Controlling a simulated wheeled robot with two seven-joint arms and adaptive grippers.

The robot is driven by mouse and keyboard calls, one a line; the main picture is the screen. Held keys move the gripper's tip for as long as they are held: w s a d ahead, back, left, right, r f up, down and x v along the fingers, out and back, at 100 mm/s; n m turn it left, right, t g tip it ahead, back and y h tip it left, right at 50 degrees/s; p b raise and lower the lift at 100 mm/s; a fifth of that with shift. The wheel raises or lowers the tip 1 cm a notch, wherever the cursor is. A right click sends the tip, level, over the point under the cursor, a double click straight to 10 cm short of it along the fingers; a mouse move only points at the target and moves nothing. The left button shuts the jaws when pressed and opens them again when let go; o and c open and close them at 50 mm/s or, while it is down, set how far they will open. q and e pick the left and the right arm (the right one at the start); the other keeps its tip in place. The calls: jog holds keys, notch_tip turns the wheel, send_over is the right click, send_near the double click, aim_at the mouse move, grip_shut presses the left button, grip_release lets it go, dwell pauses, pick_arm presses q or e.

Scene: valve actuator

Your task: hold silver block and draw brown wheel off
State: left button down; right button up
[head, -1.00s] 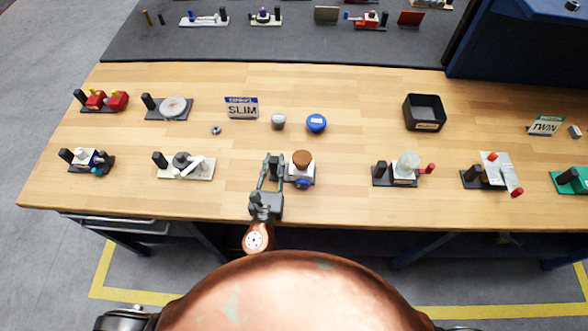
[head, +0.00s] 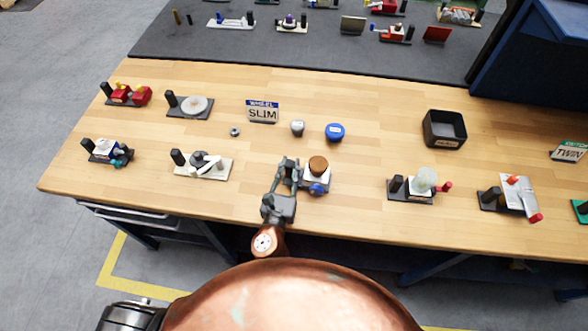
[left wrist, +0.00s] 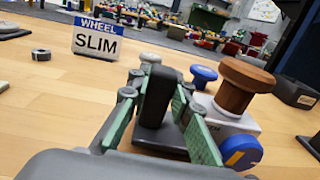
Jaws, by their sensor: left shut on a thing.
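The brown wheel (head: 318,164) sits on top of the silver block (head: 325,182), near the front edge of the bench. A round blue knob (head: 318,189) is on the block's near side. In the left wrist view the brown wheel (left wrist: 240,85) is on its stem at the right, above the pale block (left wrist: 226,118) and the blue knob (left wrist: 240,151). My left gripper (head: 288,168) is beside the block, on its left. Its green-padded fingers are shut on the black post (left wrist: 157,92) of the block's dark base. My right gripper is not in view.
A blue cap (head: 335,132), a grey knob (head: 297,128) and a "WHEEL SLIM" sign (head: 263,111) stand behind. An empty black bin (head: 444,129) is at the back right. Other valve fixtures stand left and right. Bare wood lies between the block and the bin.

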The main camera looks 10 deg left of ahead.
pick_arm(q)
notch_tip(320, 180, up, 8)
jog(key=shift+d+f, duration=0.1)
jog(key=shift+f, duration=4)
jog(key=shift+f, duration=0.5)
